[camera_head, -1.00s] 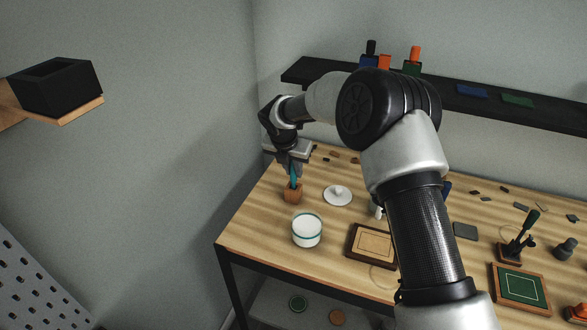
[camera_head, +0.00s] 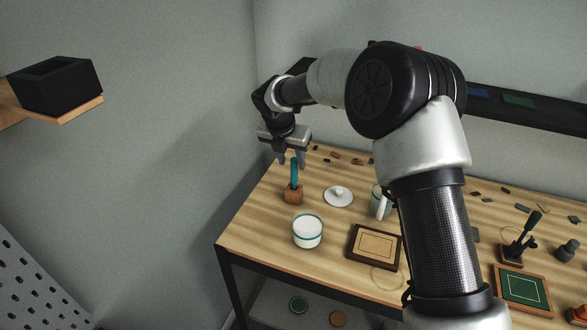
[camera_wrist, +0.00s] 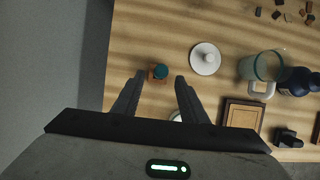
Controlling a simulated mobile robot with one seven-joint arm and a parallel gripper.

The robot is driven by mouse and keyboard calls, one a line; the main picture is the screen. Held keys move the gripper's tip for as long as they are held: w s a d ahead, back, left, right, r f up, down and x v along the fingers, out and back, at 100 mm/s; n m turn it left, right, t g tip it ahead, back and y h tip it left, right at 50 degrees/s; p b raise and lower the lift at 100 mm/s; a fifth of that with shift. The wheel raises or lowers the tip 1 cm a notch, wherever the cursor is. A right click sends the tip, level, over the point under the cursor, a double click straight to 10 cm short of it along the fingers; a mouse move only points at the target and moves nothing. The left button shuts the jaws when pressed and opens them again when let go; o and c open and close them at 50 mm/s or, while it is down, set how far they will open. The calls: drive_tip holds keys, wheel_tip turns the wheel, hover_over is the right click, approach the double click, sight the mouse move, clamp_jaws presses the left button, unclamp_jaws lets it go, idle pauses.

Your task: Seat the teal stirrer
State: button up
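The teal stirrer (camera_head: 295,171) stands upright in a small wooden block (camera_head: 293,194) near the left end of the table. In the wrist view the round teal top of the stirrer (camera_wrist: 160,71) shows over the block (camera_wrist: 151,74). My gripper (camera_head: 292,160) is open and empty, above and behind the stirrer. In the wrist view its two fingers (camera_wrist: 158,80) are spread wide, with the stirrer top between and just beyond their tips. The stirrer's lower end is hidden inside the block.
A white cup with a teal rim (camera_head: 307,231) stands in front of the block. A white lid (camera_head: 338,196) lies to the right, with a glass mug (camera_head: 380,203) beyond it. A framed wooden tray (camera_head: 374,247) lies nearer the front. A dark shelf (camera_head: 530,111) runs along the back wall.

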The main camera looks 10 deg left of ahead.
drive_tip(key=d+v, duration=0.1)
drive_tip(key=v, duration=1)
drive_tip(key=shift+a+r, duration=0.15)
drive_tip(key=shift+a, duration=0.35)
drive_tip(key=shift+s+d, duration=0.1)
drive_tip(key=s+d+r+m, duration=0.5)
drive_tip(key=s+d+m, duration=0.2)
drive_tip(key=d+m, duration=0.15)
drive_tip(key=s+d+r+m, duration=0.6)
drive_tip(key=d+m, duration=0.1)
drive_tip(key=d, duration=0.3)
drive_tip(key=s+d+f+m, duration=0.1)
drive_tip(key=s+d+m, duration=0.2)
drive_tip(key=s+m, duration=0.3)
drive_tip(key=s+d+f+m, duration=0.1)
drive_tip(key=s+d+m, duration=0.2)
drive_tip(key=s+m, duration=0.3)
drive_tip(key=s+d+f+m+t+y, duration=0.1)
drive_tip(key=s+d+m, duration=0.2)
drive_tip(key=s+m, duration=0.3)
drive_tip(key=shift+s+d+f, duration=0.3)
drive_tip(key=shift+s, duration=0.25)
